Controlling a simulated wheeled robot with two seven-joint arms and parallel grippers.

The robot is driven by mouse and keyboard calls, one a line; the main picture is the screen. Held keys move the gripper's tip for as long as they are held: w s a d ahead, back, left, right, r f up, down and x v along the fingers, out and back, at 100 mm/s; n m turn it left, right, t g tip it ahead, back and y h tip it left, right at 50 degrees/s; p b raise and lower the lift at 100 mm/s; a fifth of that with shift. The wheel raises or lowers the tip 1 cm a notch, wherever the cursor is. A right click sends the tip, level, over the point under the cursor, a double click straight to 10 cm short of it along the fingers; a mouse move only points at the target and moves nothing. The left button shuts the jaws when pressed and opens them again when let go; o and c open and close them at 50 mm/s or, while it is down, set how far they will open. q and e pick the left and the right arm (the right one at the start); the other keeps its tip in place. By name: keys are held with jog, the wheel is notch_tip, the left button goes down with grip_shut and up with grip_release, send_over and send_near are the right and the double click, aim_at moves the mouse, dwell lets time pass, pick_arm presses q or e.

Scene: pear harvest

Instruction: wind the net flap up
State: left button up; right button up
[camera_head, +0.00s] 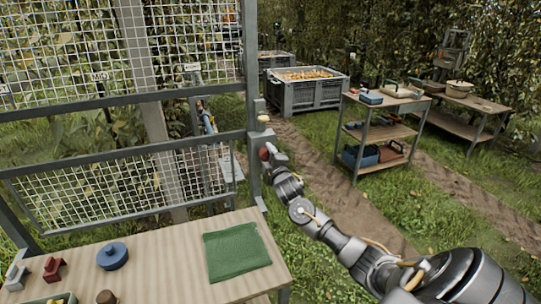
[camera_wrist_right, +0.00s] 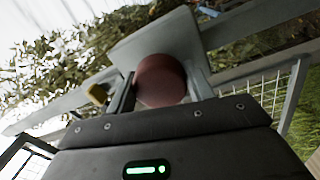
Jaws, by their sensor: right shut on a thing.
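The net flap (camera_head: 120,188) is a framed wire mesh panel in the lower part of the grey metal frame at the left of the head view. It hangs tilted below the crossbar. A red round knob (camera_head: 264,154) sits on the frame's right post. My right gripper (camera_head: 271,157) is at this knob. In the right wrist view the red knob (camera_wrist_right: 160,80) lies between the fingers, and the gripper is shut on it. A pale yellow knob (camera_head: 263,119) is just above on the same post. My left gripper is not in view.
A wooden table (camera_head: 170,250) stands in front of the frame, with a green cloth (camera_head: 236,251), a blue round lidded thing (camera_head: 112,256) and small red and grey items. A shelf cart (camera_head: 385,135) and grey crates (camera_head: 305,93) of fruit stand farther back. Grass and a dirt path lie between.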

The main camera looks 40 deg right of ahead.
jog(key=m+p, duration=0.1)
jog(key=m, duration=0.4)
jog(key=m+p, duration=0.1)
jog(key=m, duration=0.3)
jog(key=shift+m+g, duration=0.3)
jog(key=shift+m, duration=0.1)
jog(key=m+p, duration=0.1)
jog(key=m, duration=0.3)
jog(key=shift+m+h, duration=0.3)
jog(key=shift+h, duration=0.1)
jog(key=m+p, duration=0.1)
jog(key=m, duration=0.2)
jog(key=shift+m, duration=0.3)
jog(key=m+p, duration=0.1)
jog(key=m, duration=0.3)
jog(key=shift+m+g, duration=0.3)
jog(key=shift+g, duration=0.1)
jog(key=m+p, duration=0.1)
jog(key=m, duration=0.3)
jog(key=shift+r+y+p, duration=0.1)
jog(key=shift+y+p, duration=0.2)
jog(key=shift+p, duration=0.05)
jog(key=m+p, duration=0.1)
jog(key=m, duration=0.3)
jog(key=shift+m, duration=0.3)
jog(key=shift+m+y+p, duration=0.4)
jog(key=shift+m+p, duration=0.4)
jog(key=shift+m, duration=1)
